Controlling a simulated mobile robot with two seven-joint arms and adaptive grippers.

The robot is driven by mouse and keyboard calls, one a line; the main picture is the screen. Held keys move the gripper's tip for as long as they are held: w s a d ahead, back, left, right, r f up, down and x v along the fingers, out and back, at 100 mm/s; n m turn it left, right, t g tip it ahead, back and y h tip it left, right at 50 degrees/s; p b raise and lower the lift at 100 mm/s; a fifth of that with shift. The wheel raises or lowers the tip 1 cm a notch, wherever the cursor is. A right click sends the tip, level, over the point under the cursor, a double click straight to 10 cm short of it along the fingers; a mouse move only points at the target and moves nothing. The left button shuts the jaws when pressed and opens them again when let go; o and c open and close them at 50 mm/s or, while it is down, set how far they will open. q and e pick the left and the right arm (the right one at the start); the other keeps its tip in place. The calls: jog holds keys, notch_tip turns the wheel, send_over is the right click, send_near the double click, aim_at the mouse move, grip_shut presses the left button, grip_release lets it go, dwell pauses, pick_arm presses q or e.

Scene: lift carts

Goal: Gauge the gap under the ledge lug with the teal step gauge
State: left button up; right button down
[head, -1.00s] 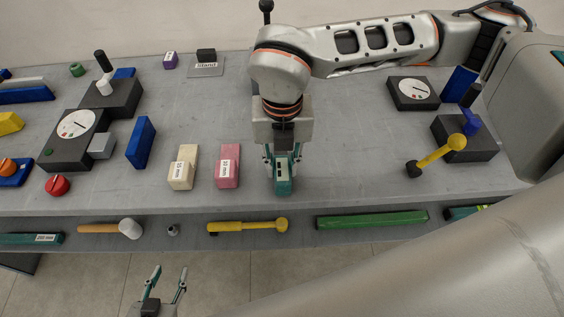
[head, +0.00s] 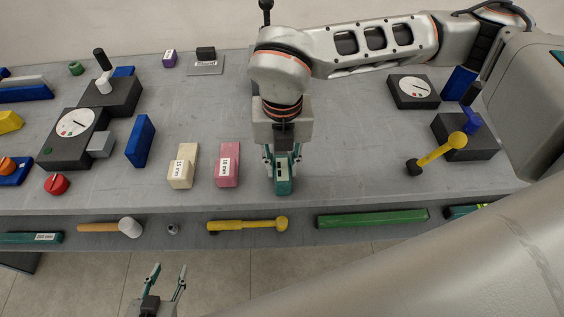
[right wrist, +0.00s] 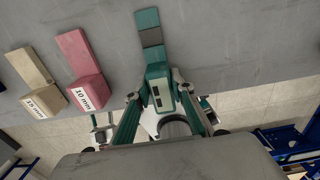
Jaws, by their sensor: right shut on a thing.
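The teal step gauge (head: 284,187) is in my right gripper (head: 283,162), at the front part of the bench top. In the right wrist view the gauge (right wrist: 151,36) points away from the gripper (right wrist: 158,94), with stepped grey and teal sections at its far end. The right fingers are closed on its thicker block. I cannot tell whether it touches the bench. My left gripper (head: 168,282) is open and empty in front of the bench, over the floor. I cannot make out the ledge lug; my right arm hides part of the bench's back.
A cream block (head: 183,167) and a pink block marked 10 mm (head: 227,166) stand just left of the gauge. A lower shelf (head: 300,236) holds a mallet and bars.

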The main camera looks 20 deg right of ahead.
pick_arm(q)
jog(key=shift+s, duration=0.1)
pick_arm(e)
jog(key=shift+w, duration=0.2)
pick_arm(q)
jog(key=shift+s+f, duration=0.35)
jog(key=shift+s, duration=0.1)
pick_arm(e)
jog(key=shift+w+d, duration=0.2)
jog(key=shift+w, duration=0.35)
jog(key=shift+w, duration=0.1)
jog(key=shift+w+d, duration=0.1)
jog(key=shift+w, duration=0.1)
pick_arm(q)
jog(key=shift+w+r, duration=0.25)
jog(key=shift+w, duration=0.25)
pick_arm(e)
jog(key=shift+w, duration=0.2)
pick_arm(q)
jog(key=shift+s+f, duration=0.3)
jog(key=shift+s, duration=0.25)
pick_arm(e)
jog(key=shift+w+d, duration=0.25)
jog(key=shift+w, duration=0.4)
